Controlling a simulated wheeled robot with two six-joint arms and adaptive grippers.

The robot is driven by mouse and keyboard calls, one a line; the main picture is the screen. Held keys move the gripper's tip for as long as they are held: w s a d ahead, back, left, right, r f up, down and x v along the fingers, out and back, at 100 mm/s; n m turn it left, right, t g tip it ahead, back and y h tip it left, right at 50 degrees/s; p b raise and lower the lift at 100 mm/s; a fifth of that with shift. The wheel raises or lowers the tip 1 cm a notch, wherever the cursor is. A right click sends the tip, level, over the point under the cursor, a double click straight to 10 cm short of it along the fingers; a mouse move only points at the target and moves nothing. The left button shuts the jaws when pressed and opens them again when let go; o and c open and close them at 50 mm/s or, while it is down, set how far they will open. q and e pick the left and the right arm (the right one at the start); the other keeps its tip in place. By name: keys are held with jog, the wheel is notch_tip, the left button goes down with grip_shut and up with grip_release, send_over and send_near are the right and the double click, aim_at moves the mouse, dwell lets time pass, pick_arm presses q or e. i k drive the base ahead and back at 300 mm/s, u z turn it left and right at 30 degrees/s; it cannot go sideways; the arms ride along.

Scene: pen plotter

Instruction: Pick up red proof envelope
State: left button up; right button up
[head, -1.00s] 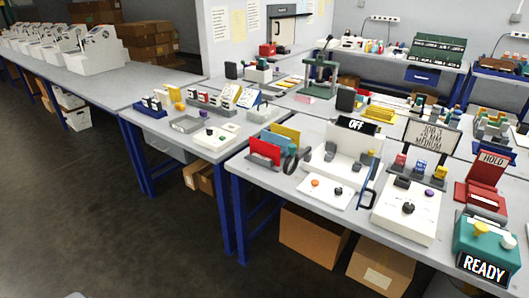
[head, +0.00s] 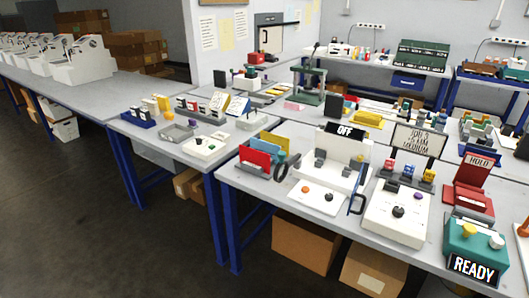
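A red envelope (head: 255,157) stands upright in a small grey rack near the left end of the closest table. A blue envelope and a yellow envelope (head: 277,143) stand just behind it in the same rack. Neither of my grippers shows in the head view.
The closest table (head: 240,182) also carries a white plotter with an OFF sign (head: 345,131), a white control box (head: 396,214), a red HOLD stand (head: 476,170) and a teal READY box (head: 475,248). Cardboard boxes (head: 305,241) sit underneath. Dark floor (head: 100,230) is clear at left.

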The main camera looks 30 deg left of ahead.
aim_at(262, 160)
jog(key=z, duration=0.15)
jog(key=k, duration=0.35)
jog(key=u, duration=1.25)
jog(key=i, duration=1.05)
jog(key=z, duration=0.45)
jog(key=i, duration=0.95)
jog(key=z, duration=0.75)
